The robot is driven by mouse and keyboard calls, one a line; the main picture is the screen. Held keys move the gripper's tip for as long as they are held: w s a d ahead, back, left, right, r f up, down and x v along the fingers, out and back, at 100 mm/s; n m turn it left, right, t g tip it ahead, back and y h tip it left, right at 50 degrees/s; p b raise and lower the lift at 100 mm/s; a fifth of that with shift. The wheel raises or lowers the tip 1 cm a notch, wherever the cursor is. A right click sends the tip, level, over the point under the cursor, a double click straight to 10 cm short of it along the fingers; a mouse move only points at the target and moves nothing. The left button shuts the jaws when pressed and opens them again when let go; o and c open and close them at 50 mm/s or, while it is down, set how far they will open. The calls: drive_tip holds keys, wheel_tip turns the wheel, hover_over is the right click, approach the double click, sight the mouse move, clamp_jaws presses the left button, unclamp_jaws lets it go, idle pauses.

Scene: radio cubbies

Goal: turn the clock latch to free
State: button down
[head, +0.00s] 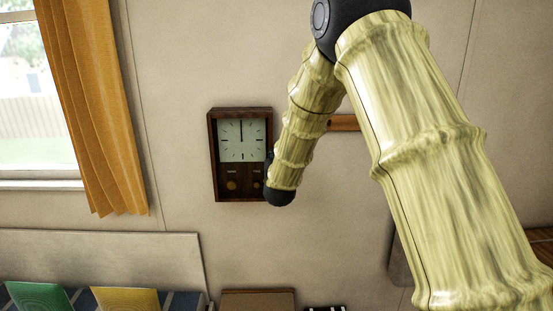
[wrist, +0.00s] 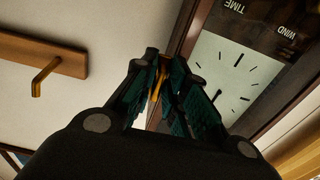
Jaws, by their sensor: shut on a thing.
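The clock (head: 242,140) hangs on the wall in the head view, in a dark wood case with a pale dial. In the wrist view the clock (wrist: 238,85) shows upside down, with the words TIME and WIND on its dark panel. My gripper (wrist: 166,62) is at the clock's side edge, its two dark green fingers shut on a thin brass piece, the clock latch (wrist: 155,84). Only part of the latch shows between the fingers. Its turned position cannot be told. In the head view the fingers and latch are mostly hidden by my wrist.
A wooden wall rail (head: 344,123) is right of the clock, partly behind my arm; its brass hook (wrist: 40,80) shows in the wrist view. An orange curtain (head: 95,110) and window are at left. Green (head: 40,298) and yellow (head: 127,299) items stand below. The wall under the clock is bare.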

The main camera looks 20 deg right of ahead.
drive_tip(key=shift+f, duration=0.25)
drive_tip(key=c, duration=1.6)
unclamp_jaws()
drive_tip(key=shift+s, duration=0.1)
drive_tip(key=shift+o, duration=0.2)
drive_tip(key=shift+r, duration=0.1)
drive_tip(key=v, duration=1.2)
